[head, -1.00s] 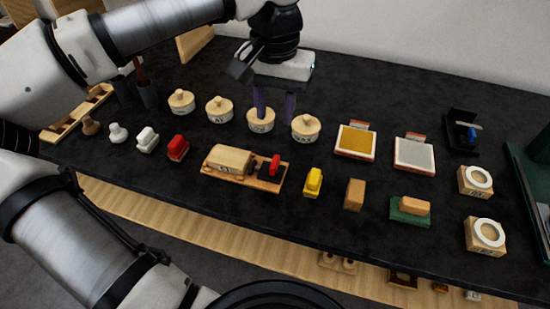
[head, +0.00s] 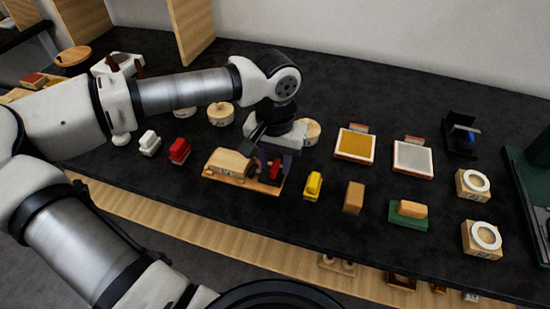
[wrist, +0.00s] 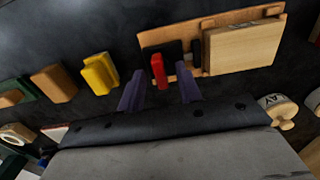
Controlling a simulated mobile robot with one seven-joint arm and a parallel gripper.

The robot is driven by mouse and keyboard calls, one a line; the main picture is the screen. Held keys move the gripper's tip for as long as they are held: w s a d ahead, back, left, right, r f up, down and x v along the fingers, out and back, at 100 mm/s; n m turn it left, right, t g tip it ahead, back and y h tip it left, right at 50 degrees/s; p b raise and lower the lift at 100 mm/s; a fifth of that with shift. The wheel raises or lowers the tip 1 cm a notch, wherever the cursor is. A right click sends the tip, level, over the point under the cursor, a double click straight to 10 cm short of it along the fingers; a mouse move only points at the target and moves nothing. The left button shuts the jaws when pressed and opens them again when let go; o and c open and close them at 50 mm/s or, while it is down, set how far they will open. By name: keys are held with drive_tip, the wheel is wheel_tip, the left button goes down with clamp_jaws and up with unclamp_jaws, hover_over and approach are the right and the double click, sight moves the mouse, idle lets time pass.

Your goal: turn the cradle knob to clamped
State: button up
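The cradle (head: 213,177) is a wooden board near the table's front, holding a pale wooden block (head: 229,162) at its left. The red knob (head: 275,169) sits on a black plate at the cradle's right end. In the wrist view the red knob (wrist: 158,71) stands on its black plate, ahead of and between the fingertips. My gripper (wrist: 160,92) is open, with two purple fingers spread apart and nothing between them in clear contact. In the head view my gripper (head: 274,166) is over the cradle's right end, and its fingers partly hide the knob.
A yellow block (head: 313,185) stands just right of the cradle, with a tan block (head: 353,198) beyond it. A red block (head: 179,151) and a white block (head: 149,143) stand at left. Round lidded pots (head: 221,114) stand behind. Bare dark tabletop lies around the cradle.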

clamp_jaws()
